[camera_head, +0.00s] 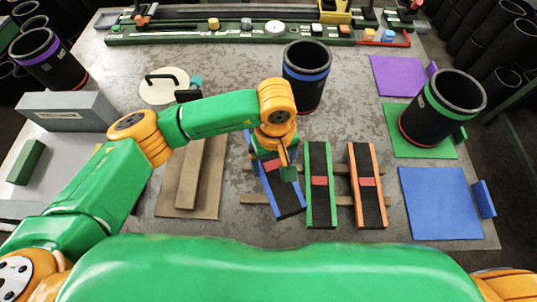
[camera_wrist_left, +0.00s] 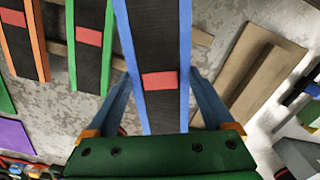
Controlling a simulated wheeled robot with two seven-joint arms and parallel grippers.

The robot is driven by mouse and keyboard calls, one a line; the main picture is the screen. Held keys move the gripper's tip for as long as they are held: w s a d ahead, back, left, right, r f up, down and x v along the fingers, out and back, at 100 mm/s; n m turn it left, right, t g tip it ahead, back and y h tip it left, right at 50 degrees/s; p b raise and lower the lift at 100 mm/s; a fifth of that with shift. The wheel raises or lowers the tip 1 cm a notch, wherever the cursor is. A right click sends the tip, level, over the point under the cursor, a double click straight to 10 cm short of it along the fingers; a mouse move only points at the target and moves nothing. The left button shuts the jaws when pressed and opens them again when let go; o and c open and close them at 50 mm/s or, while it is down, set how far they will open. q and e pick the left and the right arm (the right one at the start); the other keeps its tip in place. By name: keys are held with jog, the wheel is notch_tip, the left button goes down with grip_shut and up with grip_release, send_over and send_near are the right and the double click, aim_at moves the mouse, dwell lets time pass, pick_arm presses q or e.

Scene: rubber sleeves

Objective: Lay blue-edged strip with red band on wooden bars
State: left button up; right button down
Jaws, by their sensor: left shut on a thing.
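The blue-edged strip (camera_head: 288,203) is black with a red band, which shows clearly in the left wrist view (camera_wrist_left: 160,81). My left gripper (camera_head: 286,170) is shut on it, with one finger along each blue edge. The strip is slightly turned relative to its neighbours and lies over the left part of the wooden bars (camera_head: 254,198). It looks nearer the wrist camera than the other strips; I cannot tell whether it touches the bars. My gripper hides part of it in the head view. My right gripper is not in view.
Green-edged (camera_head: 320,205) and orange-edged (camera_head: 367,205) strips with red bands lie across the bars, close on the right. Brown boards (camera_head: 203,185) lie left. A blue-rimmed black sleeve (camera_head: 306,80) stands behind. A blue mat (camera_head: 438,205) and green-rimmed sleeve (camera_head: 440,105) are right.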

aim_at(271, 176)
pick_arm(q)
jog(key=shift+a+f, duration=0.1)
jog(key=shift+f, duration=0.05)
jog(key=f+b, duration=0.2)
jog(key=f, duration=0.1)
jog(key=f+b, duration=0.1)
jog(key=f, duration=0.1)
jog(key=shift+s+a+f, duration=0.15)
jog(key=shift+s+f, duration=0.05)
jog(key=shift+s, duration=0.15)
jog(key=shift+w+f, duration=0.1)
jog(key=shift+f, duration=0.35)
jog(key=shift+r, duration=0.1)
jog(key=shift+f+b, duration=0.65)
jog(key=shift+b, duration=0.35)
jog(key=o, duration=1.3)
jog(key=shift+r, duration=0.1)
